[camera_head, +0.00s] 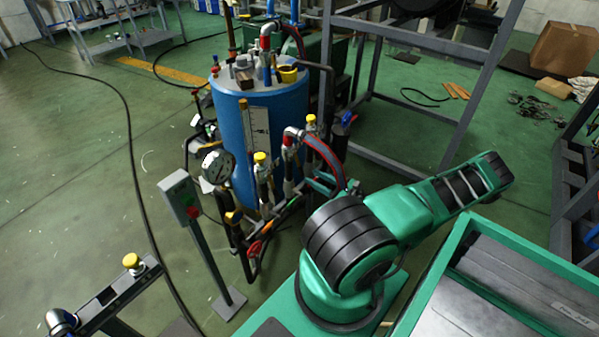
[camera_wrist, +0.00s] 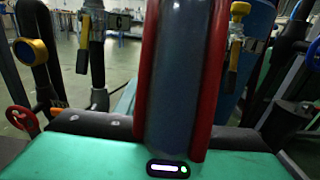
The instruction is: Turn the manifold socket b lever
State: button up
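The manifold is a cluster of pipes and valves in front of the blue tank (camera_head: 240,135), with yellow-capped valves (camera_head: 262,160) and a round gauge (camera_head: 217,167). A yellow lever (camera_wrist: 232,57) hangs under a yellow knob (camera_wrist: 239,9) to the right. A red handle (camera_wrist: 21,120) shows at lower left. I cannot tell which lever belongs to socket b. My gripper's green body fills the bottom of the wrist view; its fingertips cannot be made out.
A thick grey-blue hose with red edges (camera_wrist: 180,75) stands close before the wrist camera; it also arches beside the manifold (camera_head: 324,150). A control box on a post (camera_head: 180,198) stands left of the manifold. A grey metal frame (camera_head: 395,120) stands behind my arm. Open floor lies left.

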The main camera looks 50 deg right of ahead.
aim_at(302, 171)
jog(key=w, duration=0.7)
jog(key=shift+w+a, duration=0.2)
jog(key=shift+a, duration=0.1)
grip_shut()
